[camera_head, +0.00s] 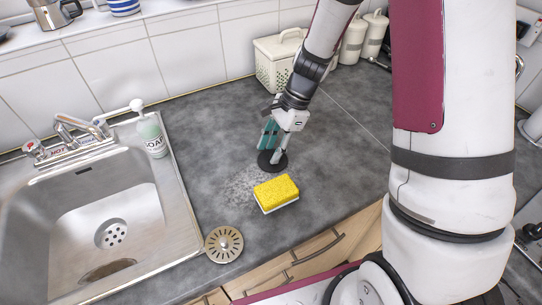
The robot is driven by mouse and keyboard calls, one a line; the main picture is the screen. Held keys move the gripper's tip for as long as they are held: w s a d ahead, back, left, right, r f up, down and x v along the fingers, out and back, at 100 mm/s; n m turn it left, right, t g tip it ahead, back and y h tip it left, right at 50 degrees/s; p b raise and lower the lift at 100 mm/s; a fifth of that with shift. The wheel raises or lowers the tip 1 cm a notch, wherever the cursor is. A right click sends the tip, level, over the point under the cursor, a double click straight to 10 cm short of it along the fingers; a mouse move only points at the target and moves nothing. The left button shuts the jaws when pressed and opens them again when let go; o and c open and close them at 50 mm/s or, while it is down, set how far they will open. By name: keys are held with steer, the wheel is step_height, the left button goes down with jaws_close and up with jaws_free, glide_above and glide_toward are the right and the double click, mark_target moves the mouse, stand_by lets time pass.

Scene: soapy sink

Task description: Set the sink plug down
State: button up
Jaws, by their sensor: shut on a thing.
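The sink plug, a dark round disc (266,163), is at the counter behind the yellow sponge. My gripper (278,150) points down over it and is shut on its upper part; teal parts show beside the grip. The exact grip is partly hidden by the fingers. The disc looks flat and at or just above the grey counter (225,130); I cannot tell whether it touches.
A yellow sponge (276,192) lies just in front of the plug. A slotted metal strainer (224,244) lies by the steel sink (178,215). A soap bottle (152,137) stands at the sink's back corner. A cream basket (274,65) stands by the wall. Counter right of the plug is clear.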

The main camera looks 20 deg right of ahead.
steer(key=shift+s+f, duration=0.25)
steer(key=shift+s, duration=0.15)
steer(key=r, duration=1)
steer(key=shift+w+r, duration=0.1)
steer(key=shift+w, duration=0.2)
steer(key=w+a+m+t+b, duration=0.1)
steer(key=w+a+m, duration=0.1)
steer(key=w+a, duration=0.6)
steer(key=w+a+m+b, duration=0.1)
steer(key=w+a, duration=0.3)
steer(key=a, duration=0.4)
steer(key=w+a+m+t, duration=0.1)
steer(key=w+a+m, duration=0.2)
steer(key=w+a, duration=0.2)
steer(key=w+a+m+t+h+b, duration=0.1)
steer(key=w+a, duration=0.4)
steer(key=a, duration=0.6)
steer(key=shift+w+a+r+m+b, duration=0.15)
steer(key=shift+w+m+b, duration=0.15)
steer(key=shift+m, duration=0.4)
step_height(320, 180, down, 10)
steer(key=shift+r+p, duration=0.25)
steer(key=shift+p, duration=0.15)
jaws_close()
steer(key=o, duration=1.2)
jaws_free()
